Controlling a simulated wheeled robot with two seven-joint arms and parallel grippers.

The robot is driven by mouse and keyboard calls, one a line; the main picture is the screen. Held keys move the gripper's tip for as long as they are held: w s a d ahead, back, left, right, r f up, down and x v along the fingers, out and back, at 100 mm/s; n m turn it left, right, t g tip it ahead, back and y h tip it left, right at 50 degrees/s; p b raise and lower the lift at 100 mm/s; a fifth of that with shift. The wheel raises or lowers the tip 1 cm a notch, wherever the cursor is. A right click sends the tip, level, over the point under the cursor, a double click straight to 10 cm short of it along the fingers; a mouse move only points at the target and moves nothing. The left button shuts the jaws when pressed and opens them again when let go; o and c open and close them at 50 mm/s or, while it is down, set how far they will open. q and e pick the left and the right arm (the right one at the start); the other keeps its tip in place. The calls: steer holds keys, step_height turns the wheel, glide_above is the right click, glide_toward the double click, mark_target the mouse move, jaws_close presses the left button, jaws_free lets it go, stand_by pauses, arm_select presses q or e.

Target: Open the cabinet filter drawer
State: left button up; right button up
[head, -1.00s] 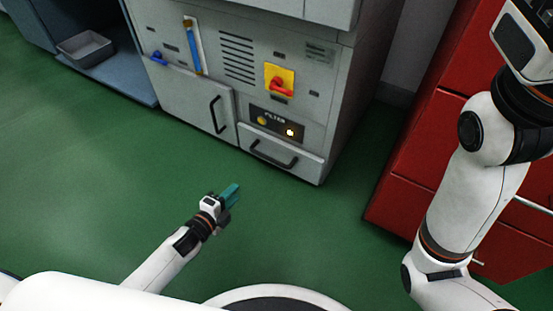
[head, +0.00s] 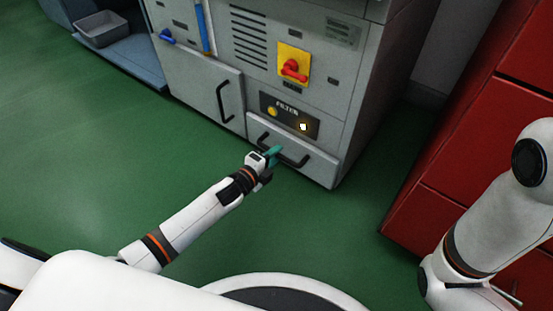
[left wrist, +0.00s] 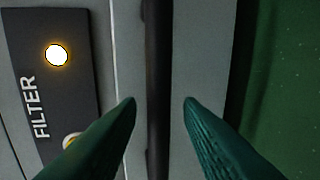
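The filter drawer (head: 321,167) is a low grey drawer at the bottom of the grey cabinet, with a black bar handle (head: 296,161). It looks shut. My left gripper (head: 274,152) is at the handle's left part in the head view. In the left wrist view its two teal fingers (left wrist: 160,103) are apart, and the dark handle bar (left wrist: 158,60) runs between them, with a gap on each side. The FILTER panel (head: 289,115) sits above the drawer with a lit lamp; it also shows in the left wrist view (left wrist: 82,95). My right gripper is out of view.
A grey door with a handle (head: 222,102) is left of the drawer. A red switch on a yellow plate (head: 293,65) is above. Red drawers (head: 455,150) stand at the right. Green floor in front is clear.

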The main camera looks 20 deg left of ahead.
arm_select(q)
steer(key=shift+w+d+f, duration=0.15)
steer(key=shift+w+d, duration=0.05)
steer(key=shift+w, duration=0.45)
jaws_close()
